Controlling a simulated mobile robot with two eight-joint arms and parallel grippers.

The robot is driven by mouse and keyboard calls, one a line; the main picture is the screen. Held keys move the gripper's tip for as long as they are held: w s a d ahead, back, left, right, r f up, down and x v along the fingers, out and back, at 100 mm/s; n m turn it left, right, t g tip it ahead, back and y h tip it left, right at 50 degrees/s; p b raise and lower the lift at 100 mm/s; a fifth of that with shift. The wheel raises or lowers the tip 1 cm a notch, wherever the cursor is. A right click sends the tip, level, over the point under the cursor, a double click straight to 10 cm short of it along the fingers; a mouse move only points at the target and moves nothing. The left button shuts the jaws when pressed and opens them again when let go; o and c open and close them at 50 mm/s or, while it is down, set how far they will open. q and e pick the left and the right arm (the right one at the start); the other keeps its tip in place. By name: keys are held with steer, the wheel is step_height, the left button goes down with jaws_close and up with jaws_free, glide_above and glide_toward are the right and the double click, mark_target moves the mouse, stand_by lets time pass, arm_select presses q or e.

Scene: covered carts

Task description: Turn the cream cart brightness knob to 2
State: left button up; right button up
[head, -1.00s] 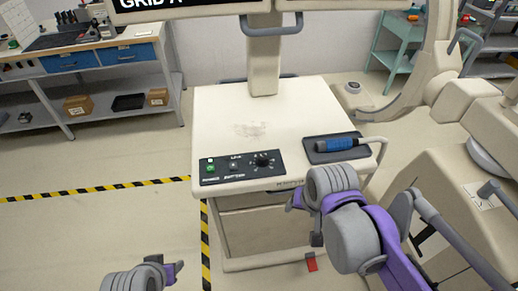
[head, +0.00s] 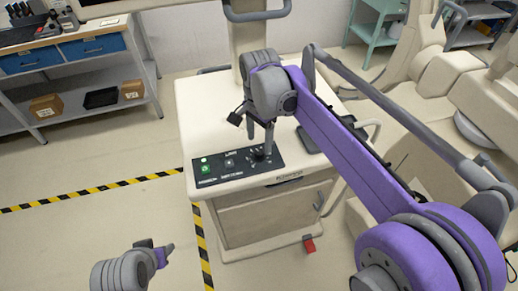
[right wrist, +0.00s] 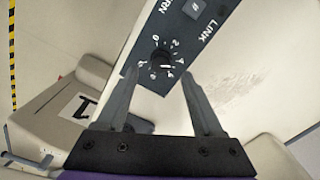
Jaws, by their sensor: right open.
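The cream cart (head: 225,115) stands ahead of me, with a black control panel (head: 215,170) on its front edge. The dark brightness knob (right wrist: 162,60) shows in the right wrist view, ringed by small white numbers seen turned over. Its setting is too small to read surely. My right gripper (head: 262,150) points down over the knob and partly hides it in the head view. It is open, with one finger to each side of the knob in the right wrist view; I cannot tell whether they touch it. My left gripper (head: 166,254) is low at the left, away from the cart.
A lit green button (head: 208,169) sits at the panel's left end. A dark tray (head: 305,140) lies on the cart top, partly behind my right arm. A shelf with boxes (head: 46,107) stands at the left. Yellow-black tape (head: 100,188) marks the open floor.

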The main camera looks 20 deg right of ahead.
mark_target(259, 151)
step_height(259, 151, down, 5)
steer(key=shift+w, duration=0.1)
stand_by(0.3)
jaws_close()
